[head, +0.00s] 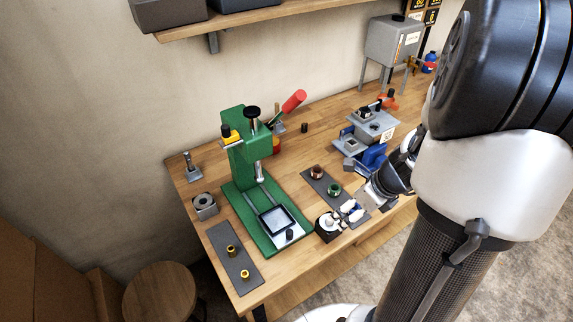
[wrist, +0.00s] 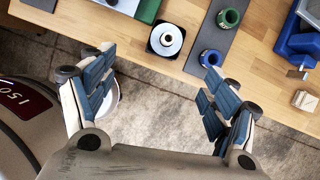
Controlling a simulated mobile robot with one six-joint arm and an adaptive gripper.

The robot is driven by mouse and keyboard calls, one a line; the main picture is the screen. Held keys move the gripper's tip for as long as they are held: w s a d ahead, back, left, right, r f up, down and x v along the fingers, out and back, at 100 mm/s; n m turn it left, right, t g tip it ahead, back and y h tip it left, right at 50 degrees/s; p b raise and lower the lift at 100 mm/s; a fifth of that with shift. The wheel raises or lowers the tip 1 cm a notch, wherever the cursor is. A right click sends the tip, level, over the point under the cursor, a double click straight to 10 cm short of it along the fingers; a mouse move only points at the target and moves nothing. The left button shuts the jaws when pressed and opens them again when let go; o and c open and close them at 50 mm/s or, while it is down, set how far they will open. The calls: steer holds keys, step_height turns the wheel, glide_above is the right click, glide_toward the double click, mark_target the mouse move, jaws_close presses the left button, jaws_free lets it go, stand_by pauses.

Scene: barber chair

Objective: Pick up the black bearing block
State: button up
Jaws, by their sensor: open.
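The black bearing block (head: 327,229) sits near the front edge of the wooden workbench, just right of the green press base. In the wrist view the black bearing block (wrist: 154,47) shows from above as a dark square with a pale metal ring and a dark centre hole. My gripper (head: 350,211) is open and empty beside the block in the head view. In the wrist view my gripper (wrist: 160,63) has its blue-padded fingers spread wide, with the block beyond and between the fingertips, apparently not touched.
A grey mat (wrist: 241,39) right of the block holds a green bushing (wrist: 229,18) and a blue bushing (wrist: 210,59). The green press (head: 240,150) stands left. A blue vise (head: 372,160) and a small pale cube (wrist: 305,100) lie right. Floor shows below the bench edge.

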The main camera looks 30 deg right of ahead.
mark_target(329, 223)
steer(key=shift+m, duration=0.7)
steer(key=b+x, duration=0.2)
steer(key=x, duration=0.2)
steer(key=d+b+x, duration=0.1)
steer(key=b+x, duration=0.1)
steer(key=x, duration=0.2)
steer(key=b+x, duration=0.2)
steer(key=x, duration=0.2)
steer(key=shift+s+d, duration=0.15)
steer(key=shift+d, duration=0.2)
steer(key=shift+b+x, duration=2.1)
steer(key=shift+x, duration=0.95)
steer(key=shift+a+r, duration=0.1)
steer(key=shift+r, duration=0.05)
steer(key=c, duration=1.8)
jaws_close()
steer(key=shift+r, duration=0.1)
